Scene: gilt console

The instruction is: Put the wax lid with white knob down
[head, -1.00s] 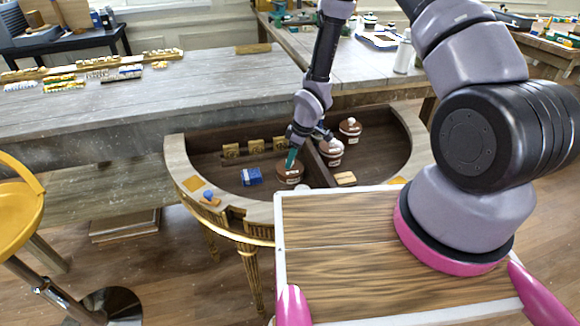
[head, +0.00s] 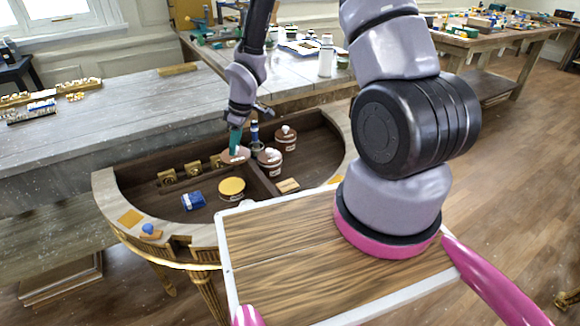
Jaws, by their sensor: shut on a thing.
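My gripper (head: 236,146) is shut on the wax lid (head: 234,158), a brown disc; the gripper hides part of its top, including most of the knob. It holds the lid raised inside the half-round console (head: 108,190), behind an open pot (head: 231,195) whose round yellow wax top shows. The pot stands in the left compartment, beside the divider (head: 263,184). Two brown pots with white-knobbed lids, a nearer one (head: 270,163) and a farther one (head: 286,141), stand to the right.
A blue block (head: 193,201) lies left of the open pot. Several gold blocks (head: 167,177) line the back. A light wooden block (head: 287,186) lies in the right compartment. An orange square (head: 130,218) and a blue ball (head: 148,228) are on the front rim.

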